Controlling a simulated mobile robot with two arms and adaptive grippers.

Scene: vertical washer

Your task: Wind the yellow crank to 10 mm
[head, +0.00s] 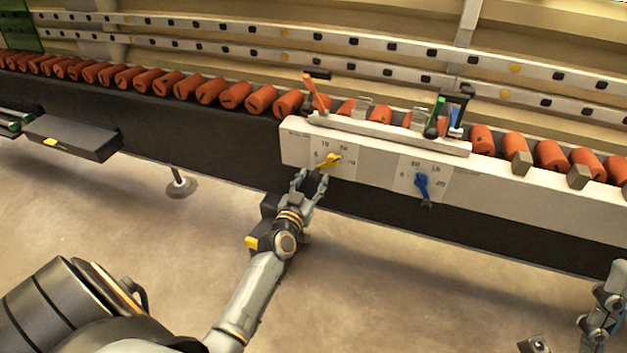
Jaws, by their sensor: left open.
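The yellow crank (328,161) sits on the left dial plate (347,168) of the white panel, its arm slanting from lower left to upper right. Numbers are printed around it, but they are too small to read surely. My left gripper (312,177) is open just below the crank, fingers pointing up at it. I cannot tell whether a fingertip touches the crank. My right arm (604,305) shows at the right edge, low in the picture; I cannot make out its fingers there.
A blue crank (422,184) is on the second dial to the right. Red, green and blue levers (435,118) stand on top of the panel. Orange rollers (210,90) line the conveyor behind. A dark box (72,137) juts out at left. The floor in front is mostly clear.

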